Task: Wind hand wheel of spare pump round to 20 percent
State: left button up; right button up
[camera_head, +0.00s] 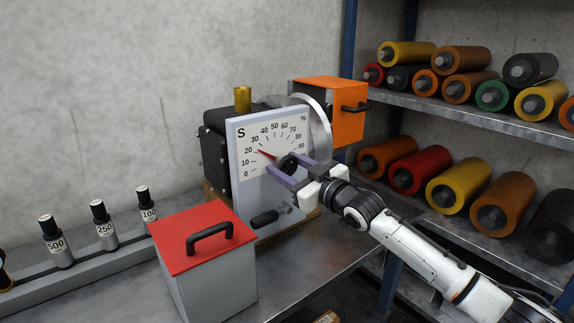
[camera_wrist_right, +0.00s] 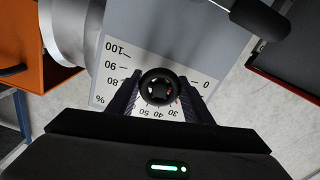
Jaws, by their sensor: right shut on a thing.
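The pump (camera_head: 216,150) stands on the bench with a pale dial plate (camera_head: 241,187) marked S and a percent scale. The red pointer (camera_head: 267,155) on the dial lies at about the 20 mark. The small black hand wheel (camera_head: 287,166) sits at the middle of the plate. My right gripper (camera_head: 289,170) is shut on the hand wheel, one finger on each side. In the right wrist view the round wheel (camera_wrist_right: 160,87) sits between both fingers, and the pointer is mostly hidden behind it. My left gripper is not in view.
A red-lidded box (camera_head: 205,280) with a black handle stands in front of the pump. A black grip (camera_head: 265,218) sticks out low on the plate. An orange box (camera_head: 335,100) is behind. Weights (camera_head: 105,232) stand at left; shelves (camera_head: 480,117) of rollers fill the right.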

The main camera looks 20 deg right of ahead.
jog(key=shift+n, duration=0.6)
jog(key=o, duration=1.1)
jog(key=shift+c, duration=0.2)
jog(key=v, duration=1)
jog(key=shift+s+b, duration=0.15)
jog(key=shift+b, duration=0.3)
jog(key=shift+d, duration=0.1)
